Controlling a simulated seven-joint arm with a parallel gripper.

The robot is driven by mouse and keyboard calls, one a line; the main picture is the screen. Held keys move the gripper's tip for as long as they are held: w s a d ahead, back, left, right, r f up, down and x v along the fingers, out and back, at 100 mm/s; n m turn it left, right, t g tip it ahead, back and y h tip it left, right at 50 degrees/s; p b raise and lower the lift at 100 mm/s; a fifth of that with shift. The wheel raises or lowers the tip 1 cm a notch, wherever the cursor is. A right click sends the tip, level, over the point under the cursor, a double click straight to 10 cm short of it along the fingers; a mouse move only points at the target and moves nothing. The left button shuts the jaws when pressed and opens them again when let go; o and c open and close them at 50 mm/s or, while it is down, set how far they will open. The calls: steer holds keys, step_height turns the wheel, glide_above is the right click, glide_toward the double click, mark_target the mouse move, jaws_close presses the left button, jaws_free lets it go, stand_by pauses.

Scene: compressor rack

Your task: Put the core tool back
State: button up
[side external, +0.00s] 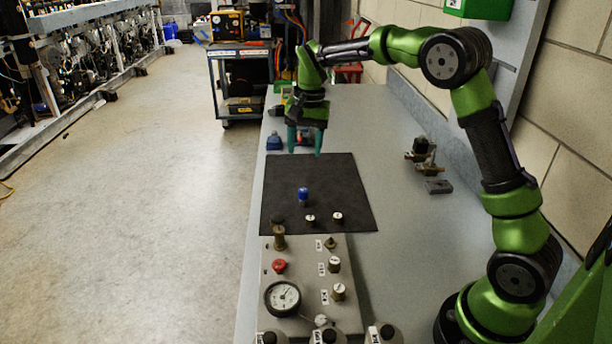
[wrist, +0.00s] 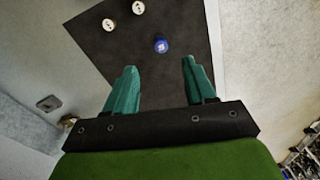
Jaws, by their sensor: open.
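I cannot tell for sure which thing is the core tool. A small blue-capped piece (side external: 303,194) stands on the black mat (side external: 335,180). It also shows in the wrist view (wrist: 161,45), beyond my fingertips. Two small white-topped caps (side external: 310,219) (side external: 338,217) are near the mat's front edge. My gripper (side external: 305,150) has two teal fingers pointing down over the far edge of the mat. In the wrist view my gripper (wrist: 160,68) is open, with nothing between its fingers.
A grey panel (side external: 300,285) with a gauge (side external: 282,298), a red knob (side external: 279,266) and brass fittings stands at the front. Brass fittings (side external: 422,155) and a small grey block (side external: 438,186) are on the bench's right. A blue object (side external: 274,141) sits left of my gripper.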

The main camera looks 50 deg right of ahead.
steer(key=s+a+r+n+t+y, duration=0.1)
steer(key=s+a+r+n+t, duration=0.25)
steer(key=s, duration=0.55)
steer(key=s+a+r+n+t, duration=0.1)
steer(key=s+a+r+n, duration=0.1)
steer(key=s+a+r, duration=0.6)
steer(key=s+d+f+n+t, duration=0.1)
steer(key=s+f+t, duration=0.1)
steer(key=s+f, duration=0.3)
steer(key=s, duration=0.3)
steer(key=shift+s+d+y, duration=0.2)
steer(key=shift+s+y, duration=0.15)
steer(key=shift+y, duration=0.05)
steer(key=shift+n, duration=0.25)
